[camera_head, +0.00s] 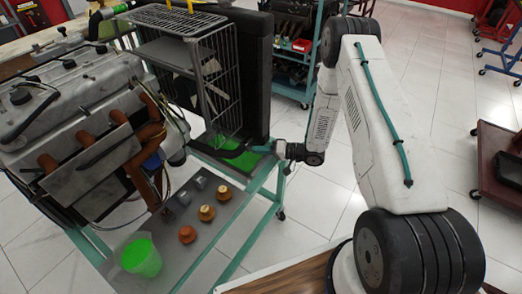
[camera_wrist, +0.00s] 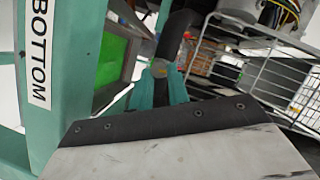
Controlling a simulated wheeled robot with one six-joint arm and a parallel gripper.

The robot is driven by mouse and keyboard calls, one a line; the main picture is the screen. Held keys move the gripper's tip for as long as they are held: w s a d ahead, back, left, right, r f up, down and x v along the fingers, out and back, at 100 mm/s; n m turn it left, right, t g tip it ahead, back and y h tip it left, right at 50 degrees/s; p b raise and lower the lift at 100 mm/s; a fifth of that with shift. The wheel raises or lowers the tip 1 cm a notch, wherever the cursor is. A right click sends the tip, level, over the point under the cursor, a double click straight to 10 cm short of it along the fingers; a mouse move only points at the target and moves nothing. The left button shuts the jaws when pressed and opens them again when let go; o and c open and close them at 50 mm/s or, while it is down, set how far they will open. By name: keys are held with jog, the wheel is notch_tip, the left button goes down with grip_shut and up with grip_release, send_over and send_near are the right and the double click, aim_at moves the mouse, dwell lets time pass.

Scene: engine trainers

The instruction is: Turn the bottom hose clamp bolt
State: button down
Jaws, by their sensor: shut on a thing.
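My gripper (camera_head: 272,149) reaches in from the right to the bottom of the black radiator (camera_head: 257,75). In the wrist view its teal fingers (camera_wrist: 160,78) are closed on a small pale metal piece (camera_wrist: 160,67), which looks like the bottom hose clamp bolt. The piece sits at the lower end of a black hose (camera_wrist: 174,35). The clamp band itself is hard to make out. A white "BOTTOM" label (camera_wrist: 38,52) is on the teal frame post to the left of the fingers. In the head view the bolt is too small to tell.
The engine (camera_head: 75,110) fills the left of the head view. A wire cage (camera_head: 215,75) stands beside the radiator. The teal stand frame (camera_head: 262,205) runs close below my gripper.

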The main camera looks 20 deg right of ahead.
jog(key=shift+w+d, duration=0.1)
jog(key=shift+d, duration=0.1)
jog(key=c, duration=1.3)
grip_release()
jog(key=shift+c, duration=0.2)
jog(key=shift+a, duration=0.1)
jog(key=v, duration=0.7)
jog(key=shift+s+d, duration=0.3)
